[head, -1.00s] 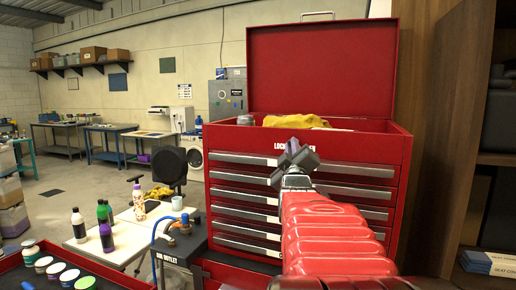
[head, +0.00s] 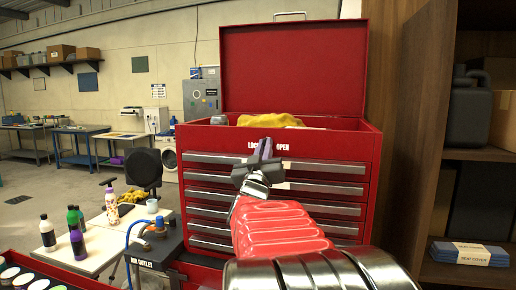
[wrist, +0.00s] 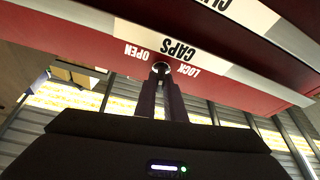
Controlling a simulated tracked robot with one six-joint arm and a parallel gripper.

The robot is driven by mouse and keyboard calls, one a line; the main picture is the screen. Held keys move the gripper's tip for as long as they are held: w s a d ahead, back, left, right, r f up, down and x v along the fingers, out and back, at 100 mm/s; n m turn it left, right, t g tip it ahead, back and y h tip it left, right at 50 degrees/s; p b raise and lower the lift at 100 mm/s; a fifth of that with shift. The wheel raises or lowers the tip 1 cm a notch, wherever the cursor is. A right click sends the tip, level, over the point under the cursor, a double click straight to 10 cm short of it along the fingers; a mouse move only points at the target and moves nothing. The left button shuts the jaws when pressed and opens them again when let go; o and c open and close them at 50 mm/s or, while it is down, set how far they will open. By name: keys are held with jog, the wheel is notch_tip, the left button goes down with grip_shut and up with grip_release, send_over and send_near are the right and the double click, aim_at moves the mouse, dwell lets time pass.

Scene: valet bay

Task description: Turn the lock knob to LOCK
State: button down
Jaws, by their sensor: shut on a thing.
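The lock knob (wrist: 160,67) is a small round dark knob with a bright rim on the red front of the tool chest (head: 292,69). My gripper (head: 264,147) is in front of the chest's upper front edge, between the words LOCK and OPEN. In the wrist view my two fingers (wrist: 161,85) stand close together and are shut on the knob. The upside-down OPEN label (wrist: 138,51) is left of the knob there and the LOCK label (wrist: 188,70) is right. The knob is hidden behind my fingers in the head view. Its pointing direction cannot be told.
Several drawers (head: 330,188) line the chest below my gripper. A yellow cloth (head: 270,120) lies in the open top. An air outlet box (head: 158,248) and a white table with bottles (head: 76,243) stand left. A wooden shelf unit (head: 480,200) stands close on the right.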

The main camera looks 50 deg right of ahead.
jog(key=m+g, duration=0.2)
jog(key=m, duration=0.3)
jog(key=m+g, duration=0.3)
jog(key=m, duration=0.2)
jog(key=m+g+h, duration=0.1)
jog(key=m+g, duration=0.1)
jog(key=m, duration=0.4)
jog(key=shift+w+a+f+g, duration=0.1)
jog(key=shift+w+f+g, duration=0.1)
jog(key=shift+w+g, duration=0.2)
jog(key=shift+m, duration=0.3)
jog(key=c, duration=1.8)
grip_release()
jog(key=shift+r, duration=0.2)
jog(key=shift+c, duration=0.2)
jog(key=shift+s+a, duration=0.1)
jog(key=v, duration=1.3)
jog(key=shift+a+f, duration=0.3)
jog(key=shift+w, duration=0.25)
